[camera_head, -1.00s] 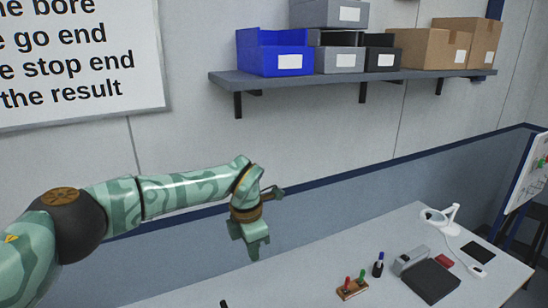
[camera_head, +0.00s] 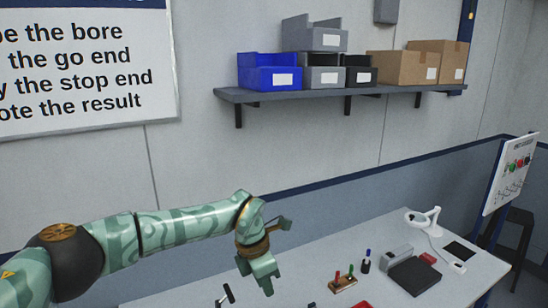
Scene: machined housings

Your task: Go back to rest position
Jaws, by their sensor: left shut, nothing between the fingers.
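My left gripper (camera_head: 265,285) hangs at the end of my patterned green left arm, fingers pointing down, above the left part of the white table (camera_head: 190,295). It is shut with nothing held. My right gripper is out of view.
On the table are a black-headed tool (camera_head: 228,293), a wooden block with red and green pegs (camera_head: 343,284), a dark bottle-like item (camera_head: 366,262), a dark grey pad (camera_head: 415,277) and a white lamp (camera_head: 423,222). A wall shelf (camera_head: 300,93) with bins and boxes is above. A whiteboard (camera_head: 510,172) stands right.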

